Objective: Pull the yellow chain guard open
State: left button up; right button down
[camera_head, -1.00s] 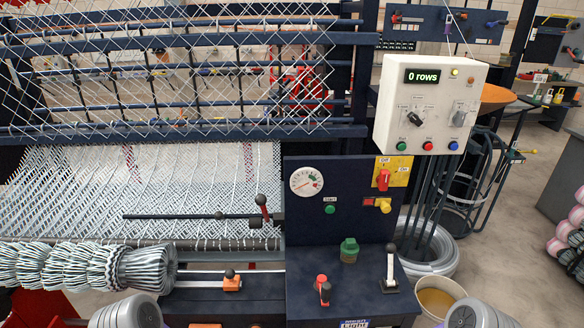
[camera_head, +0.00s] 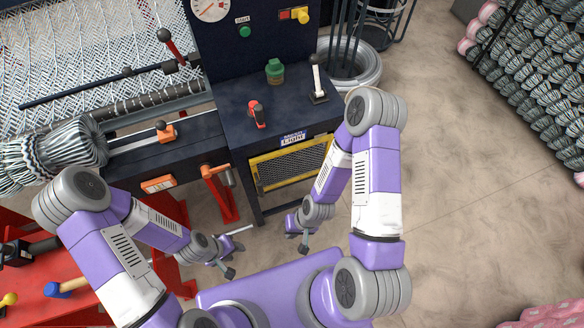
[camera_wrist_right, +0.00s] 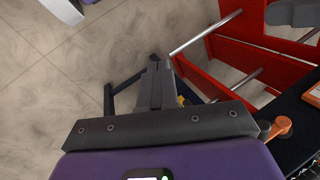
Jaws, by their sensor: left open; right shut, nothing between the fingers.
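The yellow chain guard (camera_head: 258,172) is a yellow-framed panel with dark mesh, upright in the front of the dark blue machine cabinet. It looks closed against the cabinet, and my right arm hides its right part. My right gripper (camera_head: 304,244) is in front of and below the guard, apart from it. In the right wrist view its fingers (camera_wrist_right: 155,75) are together and empty, with a small bit of yellow behind them, mostly hidden. My left gripper (camera_head: 229,270) is open, low and left of the right gripper, away from the guard.
An orange handle (camera_head: 216,172) sticks out left of the guard. A red frame with a metal rod (camera_head: 236,231) stands at lower left. A red-handled lever (camera_head: 257,113) and a green knob (camera_head: 275,71) are on the cabinet top.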

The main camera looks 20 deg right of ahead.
aim_at(260, 190)
jog(key=z, duration=2.75)
jog(key=k, duration=1.05)
jog(key=u, duration=1.65)
jog(key=i, duration=0.5)
jog(key=z, duration=0.05)
